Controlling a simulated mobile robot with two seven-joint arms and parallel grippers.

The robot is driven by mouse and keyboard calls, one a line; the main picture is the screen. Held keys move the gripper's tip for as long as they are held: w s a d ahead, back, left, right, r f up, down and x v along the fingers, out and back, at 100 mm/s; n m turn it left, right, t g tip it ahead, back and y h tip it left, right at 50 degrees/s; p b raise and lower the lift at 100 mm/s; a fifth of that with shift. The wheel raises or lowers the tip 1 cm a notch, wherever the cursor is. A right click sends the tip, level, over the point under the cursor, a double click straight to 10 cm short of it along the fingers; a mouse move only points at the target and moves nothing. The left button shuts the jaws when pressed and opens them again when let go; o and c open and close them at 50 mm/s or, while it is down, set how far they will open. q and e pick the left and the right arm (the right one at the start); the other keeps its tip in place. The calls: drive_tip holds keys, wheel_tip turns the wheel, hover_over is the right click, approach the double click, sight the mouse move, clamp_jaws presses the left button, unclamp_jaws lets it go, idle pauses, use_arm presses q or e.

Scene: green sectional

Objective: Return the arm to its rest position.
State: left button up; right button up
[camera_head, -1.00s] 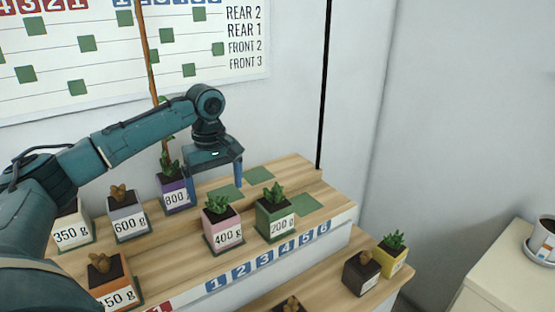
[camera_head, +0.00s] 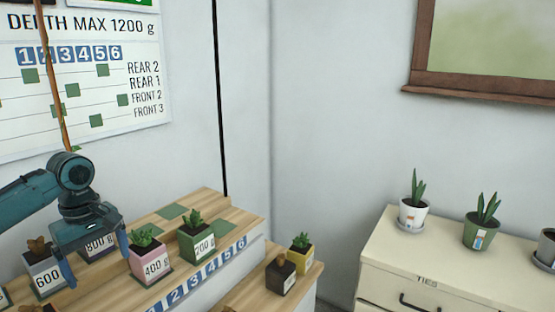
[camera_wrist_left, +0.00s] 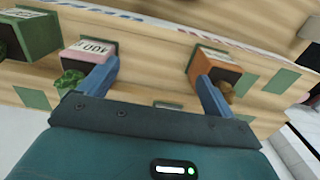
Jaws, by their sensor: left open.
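My left gripper (camera_head: 95,258) is open, pointing down over the stepped wooden shelf, with nothing seen between its fingers. In the head view it overlaps the purple 800 g pot (camera_head: 98,245), between the grey 600 g pot (camera_head: 44,275) and the pink 400 g pot (camera_head: 153,266). In the left wrist view the fingers (camera_wrist_left: 155,78) appear near the pink pot (camera_wrist_left: 88,51) and an orange pot (camera_wrist_left: 218,66); I cannot tell whether they touch. My right gripper is out of view.
A green 200 g pot (camera_head: 198,246) stands right of the pink one. A dark pot (camera_head: 281,277) and a yellow pot (camera_head: 301,258) sit on the lower step. Empty green squares (camera_head: 172,211) mark the shelf. A cream cabinet (camera_head: 380,250) with potted plants stands at right.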

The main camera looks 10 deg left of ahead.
use_arm(q)
drive_tip(key=s+d+f+m+t+h, duration=0.1)
drive_tip(key=s+d+f+m, duration=0.25)
drive_tip(key=d+f, duration=0.35)
drive_tip(key=s+d+f+m, duration=0.3)
drive_tip(key=d+f+m, duration=0.25)
drive_tip(key=d, duration=0.35)
drive_tip(key=s+d+f+m+t+h, duration=0.1)
drive_tip(key=s+d+f+m, duration=0.25)
drive_tip(key=d+f, duration=0.35)
drive_tip(key=s+a+f+m+t+y, duration=0.1)
drive_tip(key=s+a, duration=0.1)
drive_tip(key=s, duration=0.5)
drive_tip(key=s+a+m+t+y, duration=0.1)
drive_tip(key=s+a, duration=0.1)
drive_tip(key=s, duration=0.5)
drive_tip(key=w+d+f+t+h, duration=0.2)
drive_tip(key=w+d+f+t, duration=0.3)
drive_tip(key=f, duration=0.4)
drive_tip(key=shift+w+d+m+t+h, duration=0.3)
drive_tip(key=shift+d+m+t+h, duration=0.1)
drive_tip(key=shift+d+t, duration=0.15)
